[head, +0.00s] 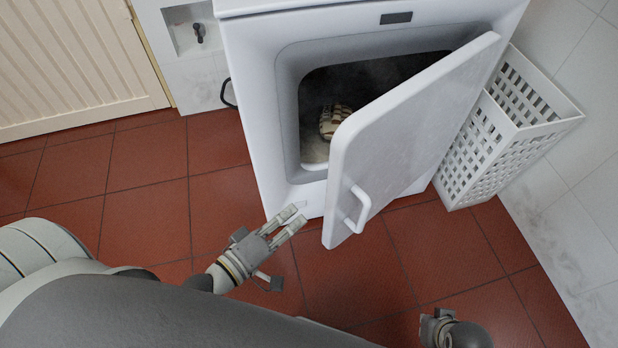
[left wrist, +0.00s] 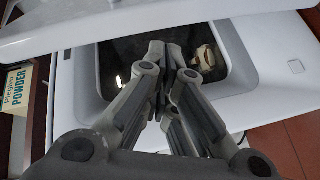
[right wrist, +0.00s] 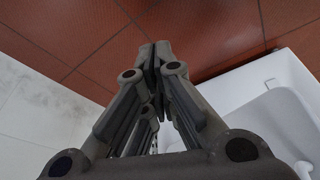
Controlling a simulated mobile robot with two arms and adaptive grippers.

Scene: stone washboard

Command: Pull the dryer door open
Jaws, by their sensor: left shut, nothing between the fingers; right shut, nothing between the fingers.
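The white dryer (head: 265,135) stands at the top middle of the head view. Its door (head: 415,120) is swung partly open toward the right, with its handle (head: 357,208) near the free edge. The dark drum opening shows a beige item (head: 333,121) inside; it also shows in the left wrist view (left wrist: 205,60). My left gripper (head: 297,217) is shut and empty, left of the handle and apart from it, in front of the dryer's lower front. In the left wrist view its fingertips (left wrist: 172,58) overlap the opening. My right gripper (right wrist: 155,55) is shut and empty, low right in the head view (head: 436,326).
A white perforated basket (head: 505,130) stands right of the dryer, close to the door. A white tiled wall (head: 590,210) bounds the right. A powder box (left wrist: 17,90) shows in the left wrist view. Red floor tiles (head: 345,270) in front are clear.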

